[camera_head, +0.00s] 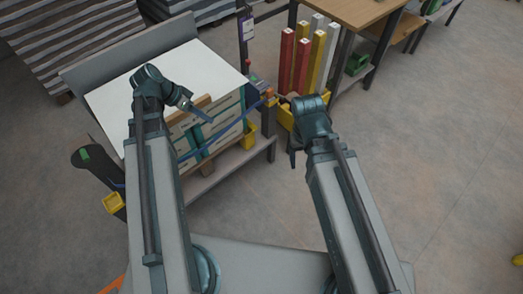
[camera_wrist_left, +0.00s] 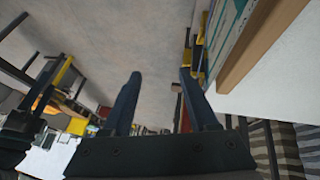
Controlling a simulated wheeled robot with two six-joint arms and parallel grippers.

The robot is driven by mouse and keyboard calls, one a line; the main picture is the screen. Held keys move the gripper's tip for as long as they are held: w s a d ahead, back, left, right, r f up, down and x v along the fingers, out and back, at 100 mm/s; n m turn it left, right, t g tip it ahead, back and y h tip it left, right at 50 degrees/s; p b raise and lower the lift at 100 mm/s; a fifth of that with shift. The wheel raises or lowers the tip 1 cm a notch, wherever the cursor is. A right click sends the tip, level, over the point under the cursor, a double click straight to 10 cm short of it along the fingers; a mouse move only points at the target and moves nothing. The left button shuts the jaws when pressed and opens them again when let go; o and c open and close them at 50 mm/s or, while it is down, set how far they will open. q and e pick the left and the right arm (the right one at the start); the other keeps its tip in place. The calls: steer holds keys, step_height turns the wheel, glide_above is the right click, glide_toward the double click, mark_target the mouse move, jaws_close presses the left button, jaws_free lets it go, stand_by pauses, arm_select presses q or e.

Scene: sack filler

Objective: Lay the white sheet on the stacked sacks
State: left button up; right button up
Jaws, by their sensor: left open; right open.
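The white sheet (camera_head: 205,68) lies flat over the top of the stacked sacks (camera_head: 218,129), which have teal bands on their near side. The sheet's near left part is hidden behind my left arm. My left gripper (camera_head: 197,111) is at the near edge of the stack, by a brown wooden strip (camera_head: 203,101). In the left wrist view the left gripper (camera_wrist_left: 163,100) is open, with nothing between its fingers. The sheet (camera_wrist_left: 287,88) and the strip (camera_wrist_left: 262,42) are off to its right. My right gripper (camera_head: 291,152) is open and empty, right of the stack and apart from it.
A grey panel (camera_head: 125,50) stands behind the stack. Red, white and yellow posts (camera_head: 305,58) stand in a yellow holder at the back, beside a wooden table (camera_head: 350,10). A black post with a yellow box (camera_head: 113,203) is at left.

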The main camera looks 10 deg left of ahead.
arm_select(q)
steer(key=s+d+f+n+g+y, duration=0.1)
steer(key=s+d+y, duration=0.2)
steer(key=d, duration=0.8)
steer(key=s+d+f+n+g+y, duration=0.2)
steer(key=s+d, duration=0.5)
steer(key=d, duration=0.4)
steer(key=shift+s+y, duration=0.2)
steer(key=shift+y, duration=0.7)
steer(key=shift+r, duration=0.15)
steer(key=shift+r+p, duration=0.55)
steer(key=shift+p, duration=0.1)
